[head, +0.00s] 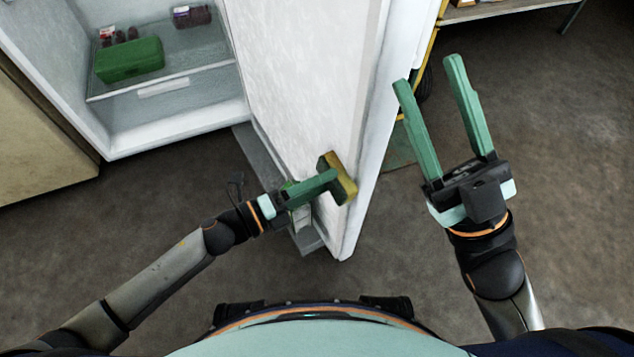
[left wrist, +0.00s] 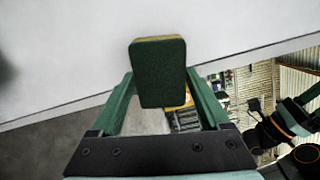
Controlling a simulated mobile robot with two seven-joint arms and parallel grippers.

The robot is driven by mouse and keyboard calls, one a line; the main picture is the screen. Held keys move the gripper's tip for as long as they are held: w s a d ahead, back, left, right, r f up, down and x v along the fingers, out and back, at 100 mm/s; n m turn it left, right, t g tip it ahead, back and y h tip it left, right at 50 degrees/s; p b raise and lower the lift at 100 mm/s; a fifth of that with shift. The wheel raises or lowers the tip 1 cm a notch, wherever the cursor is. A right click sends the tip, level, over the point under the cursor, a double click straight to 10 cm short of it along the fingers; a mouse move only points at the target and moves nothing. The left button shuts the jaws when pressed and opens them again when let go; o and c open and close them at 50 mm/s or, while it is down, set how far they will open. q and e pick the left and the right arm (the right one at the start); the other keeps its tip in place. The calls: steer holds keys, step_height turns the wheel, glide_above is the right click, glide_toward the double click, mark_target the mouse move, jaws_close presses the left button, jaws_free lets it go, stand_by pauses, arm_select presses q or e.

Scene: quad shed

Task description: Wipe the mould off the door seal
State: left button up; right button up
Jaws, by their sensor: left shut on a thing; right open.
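The fridge door (head: 290,75) stands open, its inner side facing left. Its pale seal (head: 368,85) runs along the edge of the door; I cannot make out mould on it. My left gripper (head: 327,184) is shut on a yellow and green sponge (head: 346,178), at the lower part of the door near its free edge. In the left wrist view the sponge (left wrist: 158,72) shows its dark green side between the fingers, in front of the white door (left wrist: 60,50). I cannot tell whether it touches the seal. My right gripper (head: 427,80) is open and empty, right of the door.
The open fridge holds a green box (head: 129,61) and a dark packet (head: 191,16) on a glass shelf (head: 165,72). A beige cabinet (head: 40,130) stands at the left. A yellow-framed trolley and a bench (head: 510,10) are behind the door. The floor at right is clear.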

arm_select(q)
steer(key=shift+w+d, duration=0.2)
steer(key=shift+d, duration=0.1)
